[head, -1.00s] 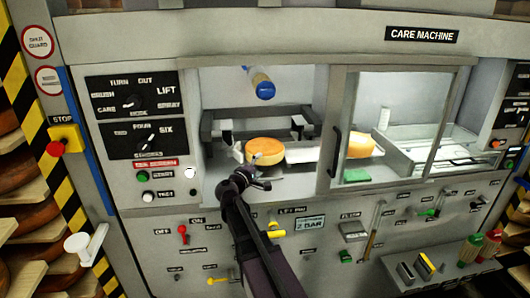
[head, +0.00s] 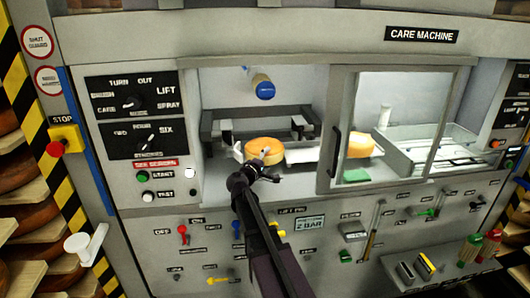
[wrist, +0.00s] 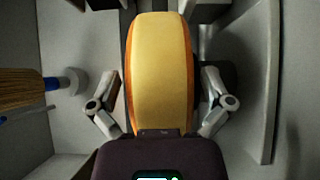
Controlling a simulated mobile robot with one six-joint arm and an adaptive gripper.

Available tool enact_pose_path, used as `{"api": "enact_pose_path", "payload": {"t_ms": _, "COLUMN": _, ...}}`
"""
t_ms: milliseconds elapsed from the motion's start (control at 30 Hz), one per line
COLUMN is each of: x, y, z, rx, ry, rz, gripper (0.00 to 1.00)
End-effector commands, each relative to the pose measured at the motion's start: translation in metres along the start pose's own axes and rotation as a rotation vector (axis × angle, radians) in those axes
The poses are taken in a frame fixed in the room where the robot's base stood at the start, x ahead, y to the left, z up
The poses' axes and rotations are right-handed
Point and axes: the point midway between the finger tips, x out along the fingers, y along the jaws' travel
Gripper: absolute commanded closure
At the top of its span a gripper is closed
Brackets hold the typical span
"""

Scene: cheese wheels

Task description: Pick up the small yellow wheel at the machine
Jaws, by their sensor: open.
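The small yellow wheel (head: 266,146) lies in the left opening of the care machine (head: 300,40), pale yellow on top with an orange side. In the wrist view the wheel (wrist: 162,70) fills the middle, between the two fingers. My gripper (head: 264,163) is open at the front of the wheel. In the wrist view my gripper (wrist: 162,103) has one finger on each side of the wheel, with slim gaps that make contact hard to judge.
A second yellow wheel (head: 361,144) sits behind the sliding glass door (head: 398,120) on the right. A brush with a blue cap (head: 264,90) hangs above the wheel. A dark bracket (head: 222,128) stands behind it. A green block (head: 355,175) lies inside.

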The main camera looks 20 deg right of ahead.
Motion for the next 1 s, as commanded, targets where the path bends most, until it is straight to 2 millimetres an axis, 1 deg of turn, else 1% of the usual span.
{"api": "enact_pose_path", "payload": {"t_ms": 367, "x": -0.0003, "y": 0.0000, "z": 0.0000, "rx": 0.000, "ry": 0.000, "rz": 0.000, "gripper": 0.00}}
{"api": "enact_pose_path", "payload": {"t_ms": 467, "x": -0.0003, "y": 0.0000, "z": 0.0000, "rx": 0.000, "ry": 0.000, "rz": 0.000, "gripper": 0.27}}
{"api": "enact_pose_path", "payload": {"t_ms": 500, "x": -0.0003, "y": 0.0000, "z": 0.0001, "rx": 0.000, "ry": 0.000, "rz": 0.000, "gripper": 0.39}}
{"api": "enact_pose_path", "payload": {"t_ms": 567, "x": -0.0002, "y": 0.0000, "z": 0.0001, "rx": 0.000, "ry": 0.000, "rz": 0.000, "gripper": 0.56}}
{"api": "enact_pose_path", "payload": {"t_ms": 600, "x": -0.0002, "y": 0.0000, "z": 0.0001, "rx": 0.000, "ry": 0.000, "rz": 0.000, "gripper": 0.68}}
{"api": "enact_pose_path", "payload": {"t_ms": 633, "x": -0.0002, "y": 0.0000, "z": 0.0001, "rx": 0.000, "ry": 0.000, "rz": 0.000, "gripper": 0.77}}
{"api": "enact_pose_path", "payload": {"t_ms": 667, "x": -0.0002, "y": 0.0000, "z": 0.0001, "rx": 0.000, "ry": 0.000, "rz": 0.000, "gripper": 0.83}}
{"api": "enact_pose_path", "payload": {"t_ms": 1000, "x": 0.0001, "y": 0.0015, "z": 0.0001, "rx": -0.001, "ry": 0.000, "rz": 0.002, "gripper": 0.83}}
